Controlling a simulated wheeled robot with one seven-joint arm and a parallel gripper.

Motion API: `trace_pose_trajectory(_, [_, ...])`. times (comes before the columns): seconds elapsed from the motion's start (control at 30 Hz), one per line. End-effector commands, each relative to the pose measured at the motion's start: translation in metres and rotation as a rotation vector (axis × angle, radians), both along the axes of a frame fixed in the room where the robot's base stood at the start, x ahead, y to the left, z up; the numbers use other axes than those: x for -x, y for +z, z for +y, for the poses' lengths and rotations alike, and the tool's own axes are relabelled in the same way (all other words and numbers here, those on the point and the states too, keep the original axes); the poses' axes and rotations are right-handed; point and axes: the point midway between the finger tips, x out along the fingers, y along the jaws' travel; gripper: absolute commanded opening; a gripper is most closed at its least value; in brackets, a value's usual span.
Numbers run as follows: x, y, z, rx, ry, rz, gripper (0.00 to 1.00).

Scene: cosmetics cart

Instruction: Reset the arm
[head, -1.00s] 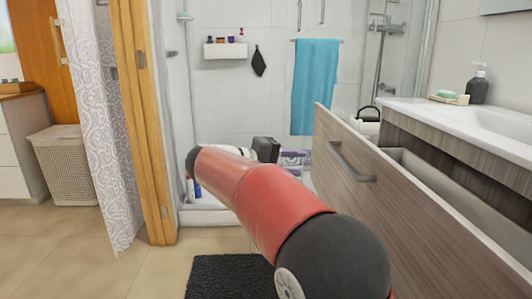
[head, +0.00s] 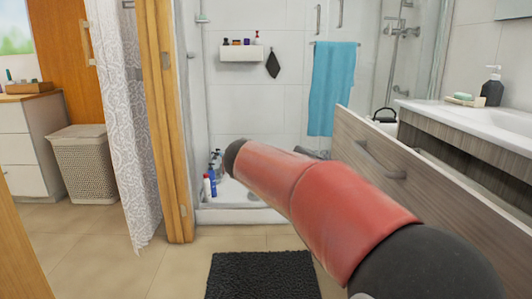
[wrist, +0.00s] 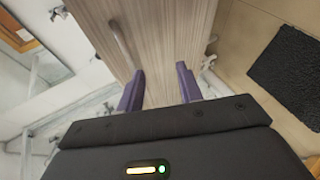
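My red and black arm reaches into the head view from the lower right and ends in front of the shower area. My gripper shows in the wrist view (wrist: 160,88), with its two purple fingers apart and nothing between them. Beyond the fingers is the wood-grain front of an open drawer (wrist: 155,45), with its handle. In the head view, my gripper is hidden behind the arm. The open drawer (head: 410,205) juts out from the vanity at the right, close to my arm.
The white sink counter (head: 475,118) is at the right. A black mat (head: 262,278) lies on the floor in front. A wooden door frame (head: 165,110) and a patterned curtain (head: 120,130) stand at the left. A wicker hamper (head: 85,165) is further left. Bottles (head: 211,175) stand in the shower.

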Motion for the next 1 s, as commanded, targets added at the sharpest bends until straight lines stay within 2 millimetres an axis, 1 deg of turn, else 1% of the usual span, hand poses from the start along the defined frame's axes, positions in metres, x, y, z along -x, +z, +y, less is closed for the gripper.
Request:
trace_pose_trajectory(0.03, [0.011,-0.002,-0.010,-0.039,-0.004,0.013,0.36])
trace_pose_trajectory(0.17, [0.042,-0.015,-0.031,-0.165,-0.007,0.050,0.36])
trace_pose_trajectory(0.27, [0.077,-0.029,-0.046,-0.297,-0.008,0.074,0.36])
trace_pose_trajectory(0.33, [0.108,-0.043,-0.054,-0.416,-0.011,0.081,0.36])
trace_pose_trajectory(0.37, [0.122,-0.050,-0.057,-0.470,-0.012,0.080,0.36])
trace_pose_trajectory(0.4, [0.141,-0.059,-0.058,-0.543,-0.014,0.075,0.36])
trace_pose_trajectory(0.47, [0.168,-0.072,-0.057,-0.652,-0.017,0.057,0.36])
trace_pose_trajectory(0.5, [0.185,-0.081,-0.056,-0.722,-0.019,0.040,0.36])
trace_pose_trajectory(0.6, [0.221,-0.102,-0.047,-0.882,-0.027,-0.014,0.36])
trace_pose_trajectory(0.7, [0.247,-0.119,-0.037,-1.008,-0.036,-0.076,0.36])
trace_pose_trajectory(0.8, [0.262,-0.130,-0.030,-1.091,-0.044,-0.128,0.36])
trace_pose_trajectory(0.9, [0.269,-0.136,-0.025,-1.136,-0.048,-0.159,0.36])
trace_pose_trajectory(1.0, [0.271,-0.139,-0.024,-1.151,-0.051,-0.168,0.36])
